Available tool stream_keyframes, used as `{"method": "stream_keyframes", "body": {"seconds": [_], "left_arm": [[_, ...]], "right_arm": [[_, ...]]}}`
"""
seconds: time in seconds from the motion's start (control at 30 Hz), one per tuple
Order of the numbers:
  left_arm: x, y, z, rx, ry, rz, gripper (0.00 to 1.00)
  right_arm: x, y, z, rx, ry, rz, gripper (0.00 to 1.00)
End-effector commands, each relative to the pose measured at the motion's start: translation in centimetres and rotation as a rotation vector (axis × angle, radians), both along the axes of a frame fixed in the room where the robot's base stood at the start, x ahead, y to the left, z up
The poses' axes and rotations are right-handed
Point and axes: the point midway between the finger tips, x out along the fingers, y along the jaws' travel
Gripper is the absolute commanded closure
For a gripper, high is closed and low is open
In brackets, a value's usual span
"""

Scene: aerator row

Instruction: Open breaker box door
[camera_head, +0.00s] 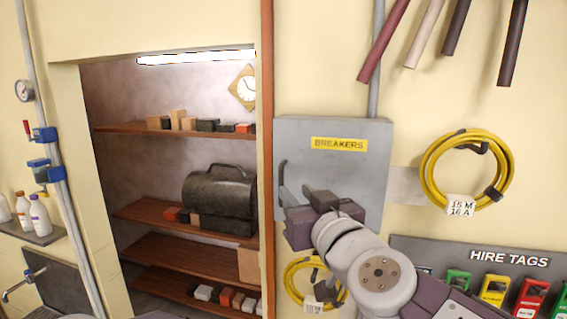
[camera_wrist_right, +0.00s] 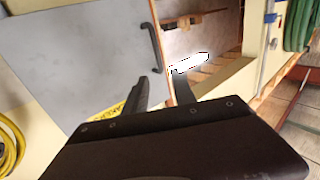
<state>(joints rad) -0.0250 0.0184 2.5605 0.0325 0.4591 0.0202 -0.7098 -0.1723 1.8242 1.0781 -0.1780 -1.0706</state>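The grey breaker box (camera_head: 330,170) hangs on the wall right of the shelf alcove, with a yellow BREAKERS label (camera_head: 338,143). Its door looks shut. A dark bar handle (camera_head: 283,175) stands upright at the door's left edge; it also shows in the right wrist view (camera_wrist_right: 152,45). My right gripper (camera_head: 294,191) is in front of the box's lower left part. In the right wrist view its two fingers (camera_wrist_right: 161,80) are apart, with the handle's end showing between and beyond the tips. I cannot tell whether they touch it. My left gripper is not in view.
A wooden post (camera_head: 267,120) and the shelf alcove (camera_head: 180,200) lie just left of the box. A yellow cable coil (camera_head: 302,285) hangs below the box, another (camera_head: 428,170) to its right. A hire tags board (camera_head: 465,258) is at lower right.

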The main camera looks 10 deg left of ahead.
Motion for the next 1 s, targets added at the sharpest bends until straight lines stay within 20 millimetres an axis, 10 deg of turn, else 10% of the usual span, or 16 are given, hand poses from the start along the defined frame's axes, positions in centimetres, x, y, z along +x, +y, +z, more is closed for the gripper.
{"method": "stream_keyframes", "body": {"seconds": [0.6, 0.93, 1.0], "left_arm": [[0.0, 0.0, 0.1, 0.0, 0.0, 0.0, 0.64], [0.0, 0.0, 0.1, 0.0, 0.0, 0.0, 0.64], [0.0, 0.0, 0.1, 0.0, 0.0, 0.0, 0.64]], "right_arm": [[7.1, 4.5, -0.1, -0.003, 0.003, 0.001, 0.68], [7.7, 4.9, -0.2, -0.002, 0.002, 0.002, 0.68], [7.7, 4.9, -0.2, -0.003, 0.003, 0.002, 0.85]]}}
